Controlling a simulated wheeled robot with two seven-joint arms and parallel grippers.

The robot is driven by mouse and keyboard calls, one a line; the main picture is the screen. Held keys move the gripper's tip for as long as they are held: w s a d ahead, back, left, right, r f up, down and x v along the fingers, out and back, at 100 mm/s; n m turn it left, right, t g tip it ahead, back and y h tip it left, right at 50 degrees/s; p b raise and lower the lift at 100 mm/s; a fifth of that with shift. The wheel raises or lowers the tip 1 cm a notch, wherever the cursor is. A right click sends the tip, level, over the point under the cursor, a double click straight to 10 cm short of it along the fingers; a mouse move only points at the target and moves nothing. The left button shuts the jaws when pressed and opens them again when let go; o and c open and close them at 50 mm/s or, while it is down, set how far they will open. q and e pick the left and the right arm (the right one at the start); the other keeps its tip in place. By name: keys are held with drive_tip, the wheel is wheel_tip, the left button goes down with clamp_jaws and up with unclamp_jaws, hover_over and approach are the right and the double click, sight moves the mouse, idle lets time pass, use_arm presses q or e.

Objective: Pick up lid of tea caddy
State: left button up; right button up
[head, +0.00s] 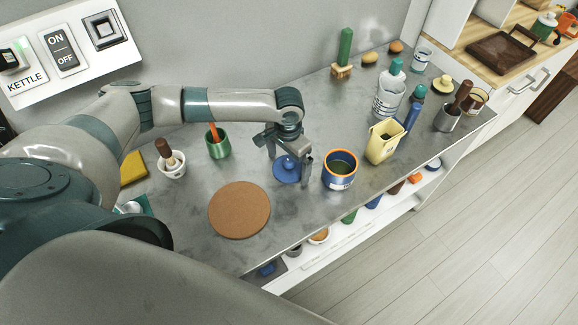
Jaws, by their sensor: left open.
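The tea caddy (340,170) looks like an open round blue canister with an orange band and a pale label, standing upright with dark contents showing. Its lid (285,176) seems to be the round blue piece with a knob, lying on the grey counter just left of the caddy. My left gripper (288,165) is open and points down over the lid, with a finger on either side of the knob. The fingers partly hide the lid. I cannot tell whether they touch it. My right gripper is not in view.
A round brown mat (239,210) lies left of the lid on the counter (290,222). A green cup (218,145) stands behind it. A yellow container (384,142) stands right of the caddy, and bottles and jars crowd the far right. The counter's front edge is close.

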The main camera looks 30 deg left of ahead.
sight(288, 162)
use_arm(q)
drive_tip(key=c, duration=1.3)
drive_tip(key=shift+r, duration=0.15)
drive_tip(key=shift+r+b, duration=0.4)
drive_tip(key=shift+r, duration=0.2)
wheel_tip(288, 162, up, 8)
drive_tip(key=shift+f+b, duration=0.25)
drive_tip(key=shift+b, duration=0.95)
drive_tip(key=shift+r, duration=0.55)
drive_tip(key=shift+d, duration=0.1)
